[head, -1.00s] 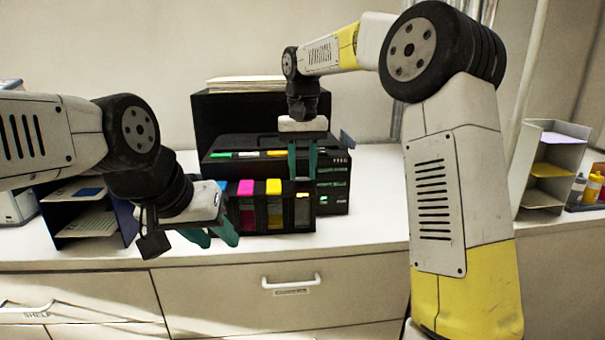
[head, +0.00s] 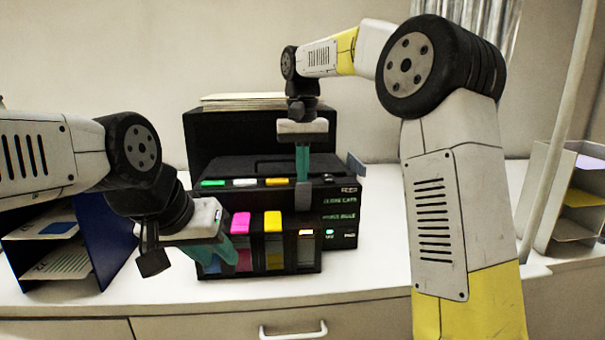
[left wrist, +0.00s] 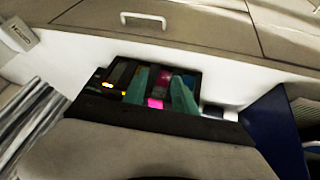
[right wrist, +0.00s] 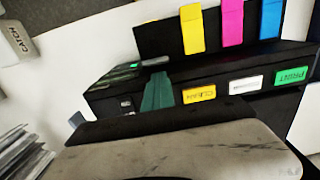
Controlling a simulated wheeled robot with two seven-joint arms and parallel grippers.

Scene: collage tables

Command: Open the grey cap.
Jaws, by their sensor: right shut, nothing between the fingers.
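The black ink-tank unit (head: 312,262) stands on the counter, with pink (head: 240,222) and yellow (head: 272,222) caps along its front. The grey cap (head: 303,196) looks raised, upright right below my right gripper (head: 303,178). In the right wrist view a thin light-grey edge (right wrist: 155,61), likely this cap, shows just past the fingertips. My right gripper is shut and empty; whether it touches the cap is unclear. My left gripper (head: 226,254) is open and empty, in front of the tanks' left end and hiding part of them. Its fingers show apart in the left wrist view (left wrist: 161,95).
The black printer body (head: 200,135) with papers on top stands behind, with green, white and yellow labels (head: 244,183) on its ledge. A blue paper rack (head: 95,240) is at left, a grey rack (head: 570,205) at right. The counter between the printer and my right arm is clear.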

